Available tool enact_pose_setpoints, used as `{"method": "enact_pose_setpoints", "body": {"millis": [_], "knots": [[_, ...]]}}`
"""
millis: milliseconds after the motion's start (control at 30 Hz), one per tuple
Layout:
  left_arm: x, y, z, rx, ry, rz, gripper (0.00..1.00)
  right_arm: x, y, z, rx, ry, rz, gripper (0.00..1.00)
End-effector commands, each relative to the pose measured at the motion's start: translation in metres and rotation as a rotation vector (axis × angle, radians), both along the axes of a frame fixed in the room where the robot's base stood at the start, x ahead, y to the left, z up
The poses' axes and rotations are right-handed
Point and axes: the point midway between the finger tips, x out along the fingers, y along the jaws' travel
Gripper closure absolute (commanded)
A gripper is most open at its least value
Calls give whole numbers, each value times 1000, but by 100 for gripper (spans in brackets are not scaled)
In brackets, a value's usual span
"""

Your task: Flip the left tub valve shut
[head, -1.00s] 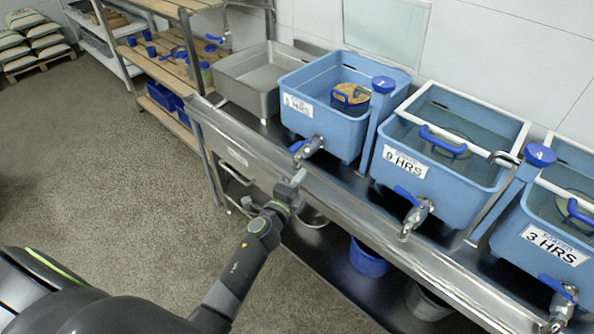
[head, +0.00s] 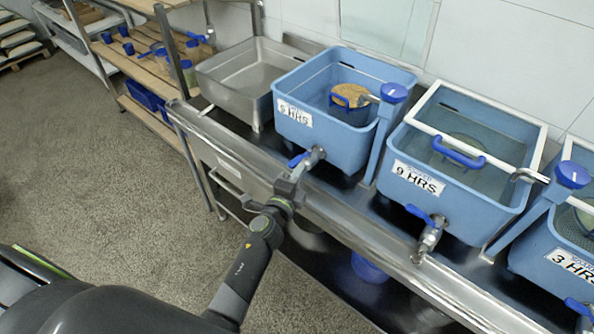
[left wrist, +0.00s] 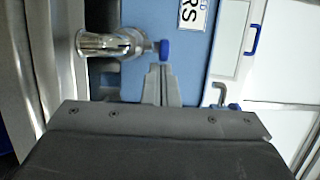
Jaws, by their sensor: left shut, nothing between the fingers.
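The left blue tub (head: 318,133) stands on the steel bench, with a partly legible HRS label on its front. Its chrome valve (head: 315,157) sticks out low on the front, with a blue lever (head: 299,160) pointing left. My left gripper (head: 294,176) is shut and empty, close by the valve just below the lever. In the left wrist view the shut fingertips (left wrist: 162,68) point at the end of the blue lever (left wrist: 164,50), beside the chrome valve body (left wrist: 105,44). I cannot tell if they touch. My right gripper is out of view.
A middle tub (head: 458,180) with its own valve (head: 429,236) and a third tub (head: 560,251) stand to the right. An empty steel basin (head: 246,75) is at the left. The bench's front edge (head: 345,230) runs below the valves. Floor at left is clear.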

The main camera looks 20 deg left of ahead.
Motion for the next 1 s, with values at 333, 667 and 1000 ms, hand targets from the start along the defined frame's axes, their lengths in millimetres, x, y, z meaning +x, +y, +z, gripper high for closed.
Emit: {"method": "enact_pose_setpoints", "body": {"millis": [333, 667, 1000], "knots": [[0, 1, 0, 1, 1, -6, 100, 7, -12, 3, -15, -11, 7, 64], [0, 6, 0, 1, 0, -60, 100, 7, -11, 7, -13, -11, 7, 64], [1, 11, 1, 1, 0, -108, 100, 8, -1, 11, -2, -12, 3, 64]]}}
